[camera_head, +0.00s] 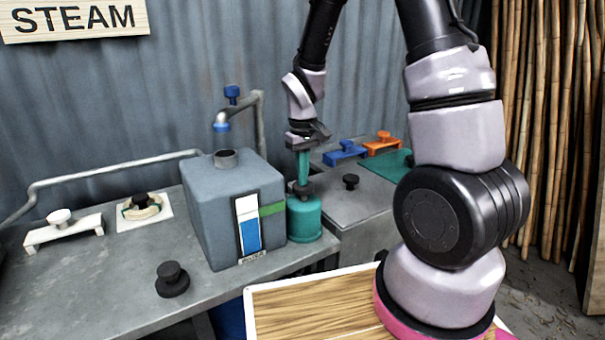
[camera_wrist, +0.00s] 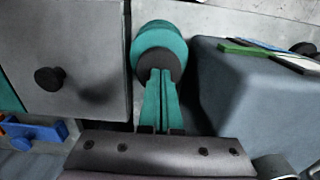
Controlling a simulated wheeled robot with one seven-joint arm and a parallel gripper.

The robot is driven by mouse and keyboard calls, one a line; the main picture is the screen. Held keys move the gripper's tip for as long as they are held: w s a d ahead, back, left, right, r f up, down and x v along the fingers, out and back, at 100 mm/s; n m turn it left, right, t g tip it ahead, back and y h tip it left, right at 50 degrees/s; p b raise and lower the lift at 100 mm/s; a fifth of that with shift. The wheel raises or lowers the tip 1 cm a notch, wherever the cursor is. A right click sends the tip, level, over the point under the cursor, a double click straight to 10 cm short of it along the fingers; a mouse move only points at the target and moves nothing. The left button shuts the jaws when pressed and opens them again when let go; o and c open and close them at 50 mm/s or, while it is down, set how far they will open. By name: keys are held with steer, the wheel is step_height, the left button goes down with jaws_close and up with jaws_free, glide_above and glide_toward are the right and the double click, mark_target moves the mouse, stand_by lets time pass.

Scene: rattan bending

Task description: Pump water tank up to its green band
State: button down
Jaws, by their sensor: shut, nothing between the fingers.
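The water tank (camera_head: 215,205) is a grey-blue box on the bench. Its front gauge (camera_head: 247,207) shows a blue column (camera_head: 250,236) with white above. The teal pump (camera_head: 303,222) with a black top knob (camera_head: 303,189) stands right of the tank. My gripper (camera_head: 303,182) points down over the knob, its teal fingers shut together and empty. In the wrist view the fingertips (camera_wrist: 160,72) overlap the knob (camera_wrist: 156,62) on the pump (camera_wrist: 160,38); I cannot tell if they touch it. The tank (camera_wrist: 250,95) also shows there.
A tap pipe (camera_head: 258,120) with a blue knob rises behind the tank. A black knob (camera_head: 172,277) stands in front on the bench. A grey box with a black knob (camera_head: 351,181) is right of the pump. Blue (camera_head: 345,152) and orange (camera_head: 383,143) clamp-like parts lie behind.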

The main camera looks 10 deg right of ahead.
step_height(320, 180, up, 9)
steer(key=shift+r, duration=0.15)
stand_by(1.4)
step_height(320, 180, up, 8)
steer(key=shift+r, duration=0.25)
steer(key=shift+w+d, duration=0.1)
step_height(320, 180, down, 14)
steer(key=shift+f, duration=0.1)
stand_by(0.7)
